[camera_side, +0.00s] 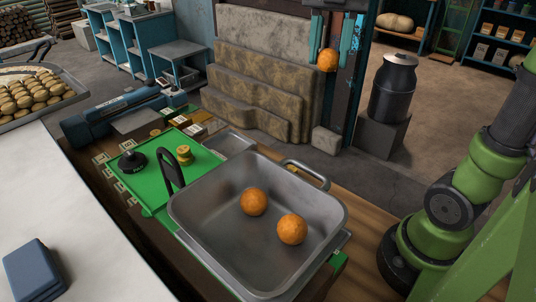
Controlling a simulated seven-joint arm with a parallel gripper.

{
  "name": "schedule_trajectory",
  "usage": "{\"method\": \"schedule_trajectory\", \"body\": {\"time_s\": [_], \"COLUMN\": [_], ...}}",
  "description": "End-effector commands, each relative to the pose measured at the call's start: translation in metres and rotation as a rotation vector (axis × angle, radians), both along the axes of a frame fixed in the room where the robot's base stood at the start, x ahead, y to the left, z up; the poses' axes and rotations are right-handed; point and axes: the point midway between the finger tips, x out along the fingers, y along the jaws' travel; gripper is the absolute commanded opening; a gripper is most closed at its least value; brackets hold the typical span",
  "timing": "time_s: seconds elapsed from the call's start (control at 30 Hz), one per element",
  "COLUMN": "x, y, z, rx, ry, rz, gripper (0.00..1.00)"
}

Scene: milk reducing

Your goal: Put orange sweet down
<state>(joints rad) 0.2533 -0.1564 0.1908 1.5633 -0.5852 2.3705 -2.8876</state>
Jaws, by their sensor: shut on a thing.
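An orange sweet (327,60), round and textured, hangs in the air at the top of the view. My gripper (333,45), with teal fingers, is shut on it, though the exact contact is hard to make out. Two more orange sweets lie in the grey metal pan: one (253,201) near its middle and one (291,229) nearer the right side. The pan (205,228) stands on the workbench, and its right handle (306,173) shows at the back. The held sweet is well above and apart from the pan in the picture.
A dark milk can (393,87) stands on a block behind. Stone slabs (262,90) lean at the back. The pan's left floor is bare.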

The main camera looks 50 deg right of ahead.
Motion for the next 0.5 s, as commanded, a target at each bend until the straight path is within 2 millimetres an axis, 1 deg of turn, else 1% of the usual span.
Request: {"method": "schedule_trajectory", "body": {"time_s": [0.03,0.17,0.2,0.37,0.47,0.5], "x": [0.001,0.001,0.001,0.008,0.011,0.012], "y": [0.001,0.001,0.005,0.034,0.055,0.065], "z": [0.011,0.033,0.034,0.03,0.029,0.028], "rx": [0.001,0.001,0.002,0.002,0.002,0.003], "ry": [-0.005,-0.002,-0.001,0.0,0.002,0.001], "rz": [0.002,0.0,-0.002,-0.045,-0.081,-0.096], "gripper": [0.08,0.08,0.08,0.08,0.08,0.08]}}
